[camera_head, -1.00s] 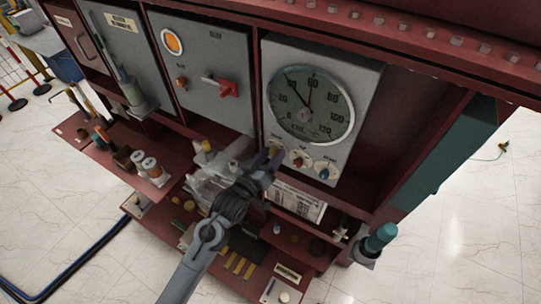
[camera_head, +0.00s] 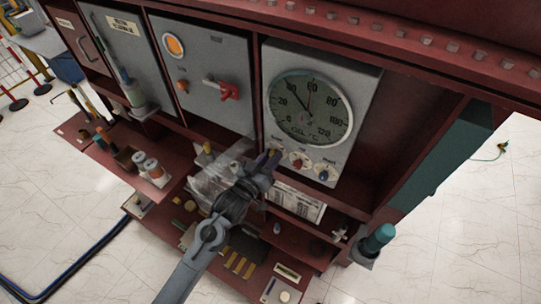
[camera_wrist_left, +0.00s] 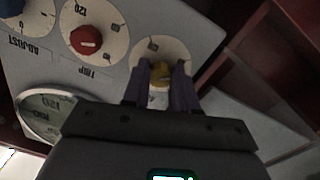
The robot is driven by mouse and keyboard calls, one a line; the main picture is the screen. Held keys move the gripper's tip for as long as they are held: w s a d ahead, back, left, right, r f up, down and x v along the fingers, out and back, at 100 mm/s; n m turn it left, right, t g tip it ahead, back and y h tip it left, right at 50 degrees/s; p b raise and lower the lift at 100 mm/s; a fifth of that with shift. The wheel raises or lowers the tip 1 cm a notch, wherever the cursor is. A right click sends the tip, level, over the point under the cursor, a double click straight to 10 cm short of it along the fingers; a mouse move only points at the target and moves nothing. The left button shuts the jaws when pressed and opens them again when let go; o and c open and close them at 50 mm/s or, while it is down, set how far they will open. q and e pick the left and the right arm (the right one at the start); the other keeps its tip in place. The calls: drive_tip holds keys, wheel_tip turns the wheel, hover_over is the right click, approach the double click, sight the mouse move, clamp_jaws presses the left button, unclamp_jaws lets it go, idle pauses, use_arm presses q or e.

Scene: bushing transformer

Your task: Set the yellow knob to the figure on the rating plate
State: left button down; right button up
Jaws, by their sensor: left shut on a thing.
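The yellow knob (camera_head: 274,153) is the leftmost of three knobs under the gauge on the grey panel. My left gripper (camera_head: 268,160) reaches it from below and largely covers it in the head view. In the left wrist view the yellow knob (camera_wrist_left: 161,73) sits on its round white dial (camera_wrist_left: 172,50), between the two fingers of the gripper (camera_wrist_left: 160,80), which are shut on it. The dial's figures are too blurred to read. A white printed plate (camera_head: 299,203), perhaps the rating plate, is below the panel; its text is too small to read. My right gripper is not in view.
The red knob (camera_head: 299,162) and blue knob (camera_head: 324,173) are close on the right. The large round gauge (camera_head: 310,107) is above. A clear, see-through object (camera_head: 218,172) is left of my gripper. A teal-topped post (camera_head: 379,238) stands at the lower right.

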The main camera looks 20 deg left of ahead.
use_arm(q)
drive_tip(key=shift+m+p, duration=1.8)
drive_tip(key=shift+m, duration=1.6)
drive_tip(key=c, duration=0.9)
unclamp_jaws()
drive_tip(key=s+a+b, duration=0.1)
drive_tip(key=s+a, duration=0.1)
drive_tip(key=s, duration=0.8)
drive_tip(key=shift+s+r, duration=0.2)
drive_tip(key=shift+s, duration=0.1)
